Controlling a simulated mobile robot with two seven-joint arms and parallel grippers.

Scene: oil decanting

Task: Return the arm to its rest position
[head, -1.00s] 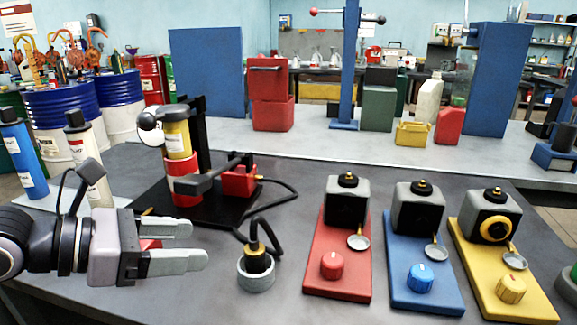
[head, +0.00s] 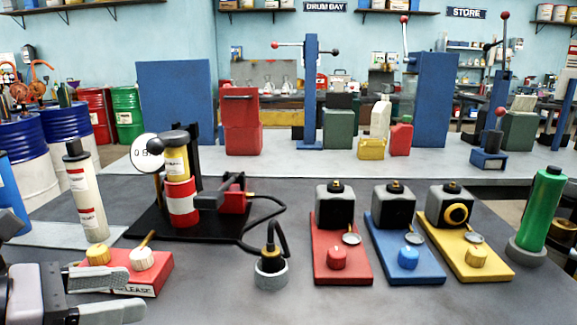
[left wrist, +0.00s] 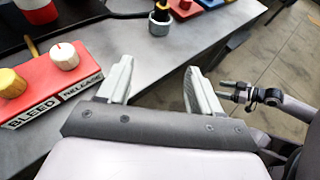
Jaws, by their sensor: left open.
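My left gripper (head: 108,295) is at the lower left of the head view, by the table's front edge. It is open and empty. In the left wrist view its two fingers (left wrist: 158,88) stand apart with bare grey table and floor beyond them. A red box (head: 150,272) with a yellow knob and a white knob lies just past the gripper. In the left wrist view the red box (left wrist: 50,90) is left of the fingers and reads BLEED and RELEASE. My right gripper does not show in the head view; part of an arm (left wrist: 262,98) shows at the right of the wrist view.
A black stand with a red-and-yellow cylinder (head: 182,200) is behind the red box. A grey ring holder (head: 271,274) with a hose fitting stands mid-table. Red (head: 345,268), blue (head: 402,245) and yellow (head: 480,260) plates lie right. A green cylinder (head: 540,208) stands far right.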

